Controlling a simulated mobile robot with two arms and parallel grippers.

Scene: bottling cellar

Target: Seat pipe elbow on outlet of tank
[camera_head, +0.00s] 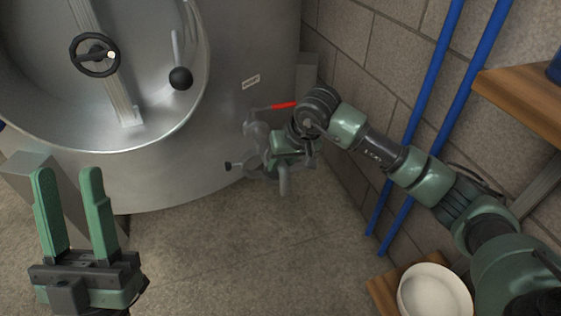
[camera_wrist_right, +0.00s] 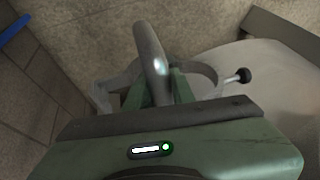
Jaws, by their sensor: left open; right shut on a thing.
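The large steel tank (camera_head: 190,185) fills the left of the head view. Its outlet (camera_head: 253,132), with a red-handled valve (camera_head: 284,105), projects low on its right side. My right gripper (camera_head: 287,160) is beside the outlet, shut on the grey pipe elbow (camera_head: 284,183), whose one end hangs downward. In the right wrist view the elbow (camera_wrist_right: 151,52) stands between the green fingers. A grey curved clamp band (camera_wrist_right: 206,76) with a black knob (camera_wrist_right: 243,75) lies behind it. Whether the elbow touches the outlet is hidden. My left gripper (camera_head: 72,210) is open and empty, away from the outlet.
A stone block wall (camera_head: 370,50) with blue pipes (camera_head: 424,90) runs close behind my right arm. A wooden shelf (camera_head: 525,100) juts out at upper right. A white bowl (camera_head: 435,293) stands on a lower shelf. The floor (camera_head: 230,260) in front is clear.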

